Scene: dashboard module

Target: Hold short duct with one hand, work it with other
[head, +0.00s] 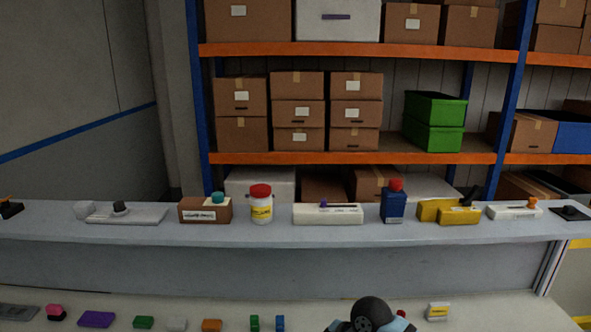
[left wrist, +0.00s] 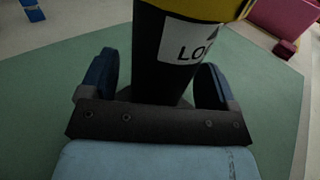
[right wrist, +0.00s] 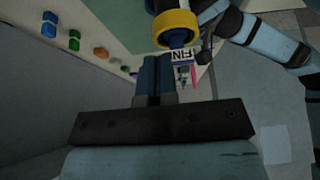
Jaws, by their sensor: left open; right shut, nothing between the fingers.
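The short duct (left wrist: 150,62) is a black cylinder with a white label reading "LO" and a yellow band (left wrist: 215,8) at the top of the left wrist view. My left gripper (left wrist: 160,74) has one blue finger on each side of the duct, apart. In the right wrist view a yellow ring (right wrist: 176,25) with a blue part below it shows near the top. A white label reading "FIN" (right wrist: 182,55) lies just under it. My right gripper (right wrist: 152,60) is shut and empty, just beside and below the ring. Neither gripper shows clearly in the head view.
A green mat (left wrist: 40,115) lies below the duct. Several small coloured pieces, such as a purple one (head: 96,319) and an orange one (head: 211,325), line the table. A raised grey ledge (head: 150,235) behind carries bottles and boxes. Shelving stands farther back.

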